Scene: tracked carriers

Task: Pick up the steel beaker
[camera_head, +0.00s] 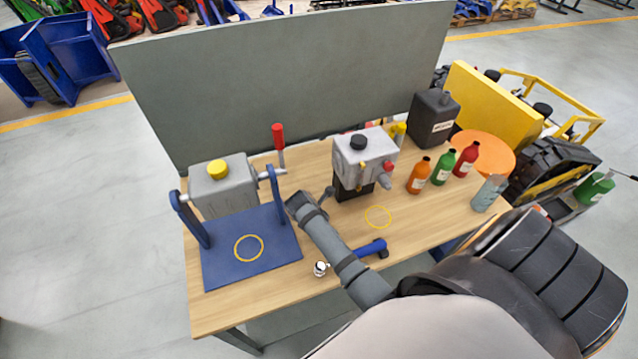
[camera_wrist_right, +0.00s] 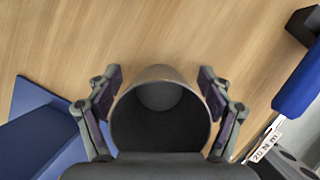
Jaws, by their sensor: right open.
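The steel beaker (camera_wrist_right: 150,73) is a grey cylinder in the right wrist view, its dark open mouth facing the camera. It stands on the wooden table between the fingers of my right gripper (camera_wrist_right: 161,80). The fingers are apart on either side of its rim, with a small gap visible at each side. The gripper is open. In the head view my right arm covers this spot, so I cannot make out the beaker or the fingertips there. My left gripper is not in view.
A blue-based stand (camera_head: 218,272) is left of the arm. A blue-handled tool (camera_head: 370,248) lies close on the right. A grey machine (camera_head: 365,158), orange bottle (camera_head: 419,176), green bottle (camera_head: 443,168) and red bottle (camera_head: 467,160) stand behind. A grey panel (camera_head: 290,80) closes the back.

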